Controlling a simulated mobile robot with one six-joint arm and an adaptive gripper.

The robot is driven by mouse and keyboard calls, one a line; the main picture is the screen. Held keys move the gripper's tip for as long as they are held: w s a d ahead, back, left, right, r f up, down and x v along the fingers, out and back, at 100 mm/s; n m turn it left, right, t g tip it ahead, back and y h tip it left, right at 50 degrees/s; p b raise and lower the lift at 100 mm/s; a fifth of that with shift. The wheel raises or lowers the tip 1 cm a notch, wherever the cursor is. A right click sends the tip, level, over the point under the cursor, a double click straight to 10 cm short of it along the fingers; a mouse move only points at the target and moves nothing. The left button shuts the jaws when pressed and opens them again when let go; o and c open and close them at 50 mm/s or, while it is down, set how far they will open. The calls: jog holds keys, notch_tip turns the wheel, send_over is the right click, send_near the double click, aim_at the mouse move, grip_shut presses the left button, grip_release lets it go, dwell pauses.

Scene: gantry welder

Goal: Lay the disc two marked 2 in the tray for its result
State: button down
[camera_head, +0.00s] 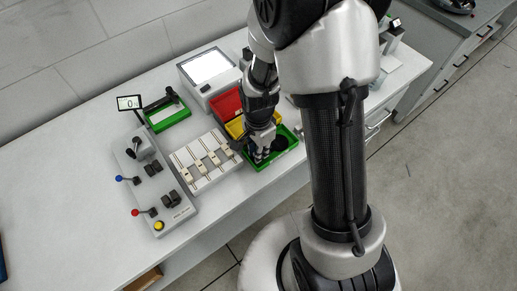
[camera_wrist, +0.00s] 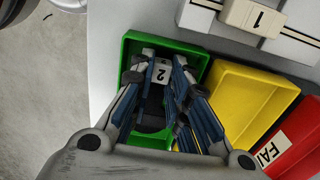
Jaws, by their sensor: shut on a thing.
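Disc two shows as a pale piece marked 2 (camera_wrist: 161,73) between my gripper's fingertips (camera_wrist: 160,78). My gripper is shut on it, inside the walls of the green tray (camera_wrist: 198,63). In the head view, my gripper (camera_head: 262,153) reaches down into the same green tray (camera_head: 262,166). The fingers hide most of the piece, and I cannot tell whether it touches the tray floor. The yellow tray (camera_wrist: 232,98) and the red tray (camera_wrist: 300,140), with a partly cut-off label reading "FA", stand beside the green one.
A white rack (camera_head: 213,176) with several beige pieces stands left of the trays; one piece marked 1 (camera_wrist: 252,18) shows close by. A control panel (camera_head: 150,185) with levers, a bright light box (camera_head: 210,68) and another green-edged tray (camera_head: 168,121) share the white table.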

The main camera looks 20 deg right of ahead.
jog(key=c, duration=1.5)
grip_release()
jog(key=shift+c, duration=0.2)
jog(key=s+r+n+t+p, duration=0.1)
jog(key=s+r+n+p, duration=0.15)
jog(key=r, duration=0.95)
jog(key=s+r+n+t+p, duration=0.1)
jog(key=s+r+n+p, duration=0.15)
jog(key=r, duration=1.05)
jog(key=s+r+n+t, duration=0.2)
jog(key=s+r+n, duration=0.5)
jog(key=s+n, duration=0.2)
jog(key=shift+s+r+t, duration=0.25)
jog(key=shift+s+t, duration=0.05)
jog(key=shift+s, duration=0.25)
